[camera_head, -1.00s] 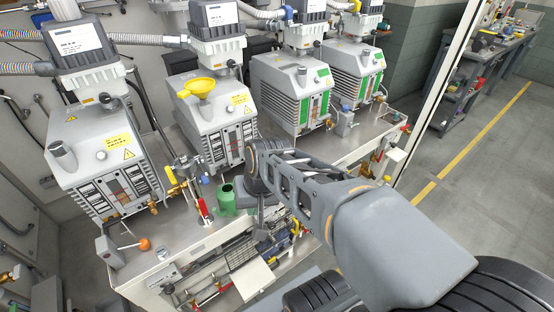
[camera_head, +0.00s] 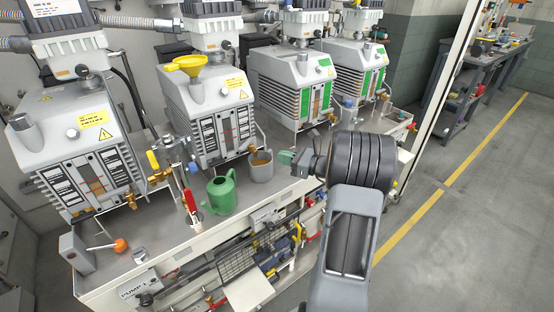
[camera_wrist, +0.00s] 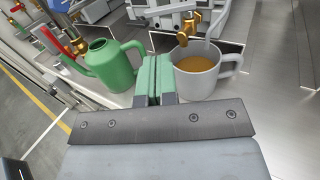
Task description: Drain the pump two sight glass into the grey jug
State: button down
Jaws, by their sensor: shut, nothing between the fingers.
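The grey jug (camera_head: 261,168) stands on the bench in front of the second pump from the left (camera_head: 207,100), the one with the yellow funnel. In the wrist view the jug (camera_wrist: 196,72) holds amber liquid, and a brass tap (camera_wrist: 188,28) hangs over it. I cannot make out a stream. The pump's sight glass (camera_head: 227,133) shows as a narrow reddish-brown strip on its front. My gripper (camera_head: 287,157) is just right of the jug in the head view, its green fingers shut and empty. In the wrist view the fingertips (camera_wrist: 152,75) overlap the jug's left edge; contact is unclear.
A green watering can (camera_head: 221,194) stands left of the jug, near a red-handled valve (camera_head: 191,203). An orange-knobbed lever (camera_head: 120,245) is at the bench's front left. Two green-panelled pumps stand to the right. Open floor (camera_head: 470,210) lies right of the bench.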

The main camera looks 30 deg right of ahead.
aim_at(246, 147)
jog(key=x, duration=1.1)
jog(key=shift+w+a, duration=0.25)
jog(key=shift+a, duration=0.05)
jog(key=shift+h+b, duration=0.3)
jog(key=shift+b, duration=0.15)
